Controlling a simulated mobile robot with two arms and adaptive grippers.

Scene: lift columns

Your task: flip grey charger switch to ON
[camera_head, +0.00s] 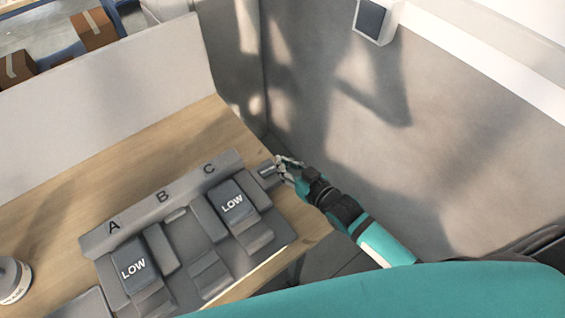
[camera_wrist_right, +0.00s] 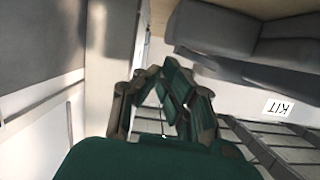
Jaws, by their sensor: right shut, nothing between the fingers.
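The grey charger (camera_head: 92,244) lies on the wooden table in the head view, with bays marked A, B and C. Dark blocks marked LOW sit at A (camera_head: 131,258) and C (camera_head: 231,196); the bay at B has no such block. A small grey part (camera_head: 267,172), possibly the switch, is at the charger's right end beside C; its ON or OFF position cannot be read. My right gripper (camera_head: 281,164) is shut and empty beside this part; whether they touch is unclear. In the right wrist view its fingers (camera_wrist_right: 165,88) come together. My left gripper is out of view.
The wooden table (camera_head: 130,178) is bare behind the charger, with a grey panel (camera_head: 110,90) at its back. A white-lidded container (camera_head: 12,278) stands at the left edge. A grey wall (camera_head: 430,130) rises to the right. A KIT label (camera_wrist_right: 279,108) shows in the wrist view.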

